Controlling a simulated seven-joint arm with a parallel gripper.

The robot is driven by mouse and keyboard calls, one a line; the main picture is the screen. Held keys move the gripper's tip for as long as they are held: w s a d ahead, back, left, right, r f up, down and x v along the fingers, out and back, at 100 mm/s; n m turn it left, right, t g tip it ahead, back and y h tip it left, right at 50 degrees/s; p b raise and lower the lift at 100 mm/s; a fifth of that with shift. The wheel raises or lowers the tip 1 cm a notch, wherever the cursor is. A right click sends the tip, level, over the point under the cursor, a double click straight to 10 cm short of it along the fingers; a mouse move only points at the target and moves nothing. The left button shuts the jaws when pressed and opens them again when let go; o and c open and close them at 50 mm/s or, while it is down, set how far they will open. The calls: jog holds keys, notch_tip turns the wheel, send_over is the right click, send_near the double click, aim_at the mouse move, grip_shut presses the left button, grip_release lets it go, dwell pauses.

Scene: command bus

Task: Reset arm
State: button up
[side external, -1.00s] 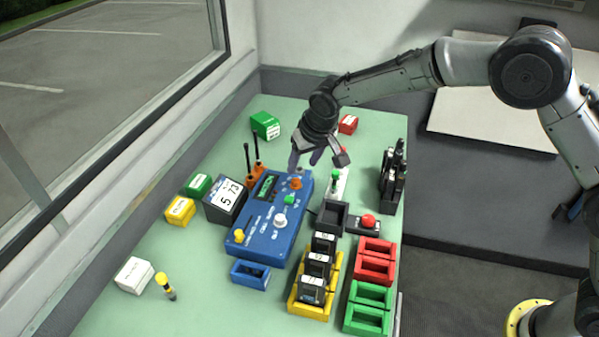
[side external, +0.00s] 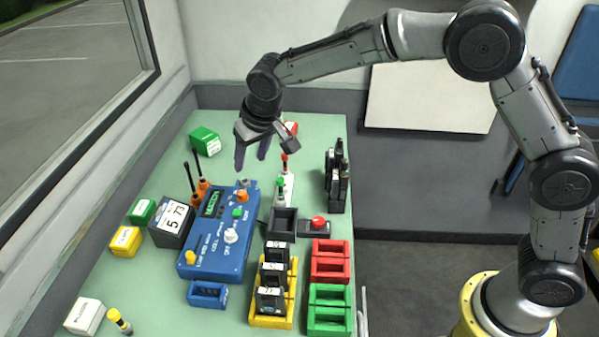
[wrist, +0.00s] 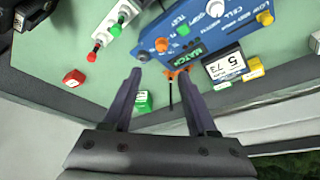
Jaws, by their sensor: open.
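My gripper (side external: 252,155) hangs over the far part of the green table (side external: 310,128), beyond the blue control box (side external: 218,243). Its fingers point down and stand apart with nothing between them. In the wrist view my gripper (wrist: 163,102) is also open and empty, with the table below it. The blue box (wrist: 215,20), with its knobs and a green display, shows at the top of that view. My arm reaches in from the right, raised above the table.
A digit display (side external: 172,224) and orange posts (side external: 202,186) stand left of the box. A red button (side external: 319,223), black battery rack (side external: 337,180), yellow tray (side external: 270,321), red bins (side external: 330,262) and green bins (side external: 328,310) lie to the right. Small coloured boxes lie around; a window borders the left.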

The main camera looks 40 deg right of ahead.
jog(key=d+r+t, duration=0.1)
jog(key=d+r, duration=0.2)
jog(key=r, duration=0.4)
jog(key=s+d+r+m+t, duration=0.2)
jog(key=s+d+r, duration=0.95)
jog(key=s, duration=0.35)
jog(key=s+d+f, duration=0.2)
jog(key=s+d, duration=0.2)
jog(key=s, duration=0.8)
jog(key=s+f+n+g, duration=0.2)
jog(key=s+f, duration=0.6)
jog(key=s, duration=0.1)
jog(key=shift+s+a+f, duration=0.15)
jog(key=shift+f, duration=0.2)
